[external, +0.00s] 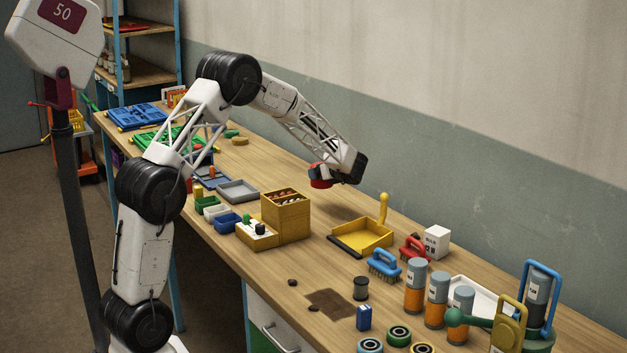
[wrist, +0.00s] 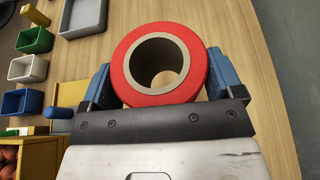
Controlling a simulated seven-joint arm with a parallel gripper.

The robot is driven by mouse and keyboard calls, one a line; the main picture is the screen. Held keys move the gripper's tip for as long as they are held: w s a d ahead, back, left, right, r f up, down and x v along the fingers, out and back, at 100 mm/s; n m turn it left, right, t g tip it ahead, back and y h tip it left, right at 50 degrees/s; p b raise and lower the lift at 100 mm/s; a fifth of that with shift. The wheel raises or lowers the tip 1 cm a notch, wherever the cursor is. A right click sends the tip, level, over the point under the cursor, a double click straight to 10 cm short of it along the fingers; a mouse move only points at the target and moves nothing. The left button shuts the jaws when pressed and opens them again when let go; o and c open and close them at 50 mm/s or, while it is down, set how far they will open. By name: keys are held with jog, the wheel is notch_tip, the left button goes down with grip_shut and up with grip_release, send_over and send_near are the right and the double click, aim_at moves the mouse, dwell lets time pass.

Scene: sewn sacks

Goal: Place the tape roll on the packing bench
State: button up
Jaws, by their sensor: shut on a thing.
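The tape roll (wrist: 117,72) is red with a pale inner core. My gripper (wrist: 158,85) has its two blue fingers closed on opposite sides of it in the wrist view. In the external view the red roll (external: 320,183) hangs under the end of my arm, above the wooden bench (external: 262,160), near the wall side. Through the roll's core I see bare wood. How high the roll is above the bench is hard to tell.
A yellow dustpan (external: 362,238), a yellow drawer box (external: 288,215) and small bins (external: 228,222) stand nearby. Grey trays (external: 238,191) lie to the left. Brushes (external: 384,265), canisters (external: 415,285) and tape rolls (external: 398,335) crowd the front right. Bare wood lies beneath my gripper.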

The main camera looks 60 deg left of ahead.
aim_at(324, 183)
jog(key=shift+f, duration=2.2)
jog(key=shift+f, duration=0.1)
jog(key=shift+f, duration=1.75)
jog(key=shift+f, duration=0.15)
jog(key=o, duration=0.7)
jog(key=shift+o, duration=0.2)
jog(key=shift+v, duration=3.8)
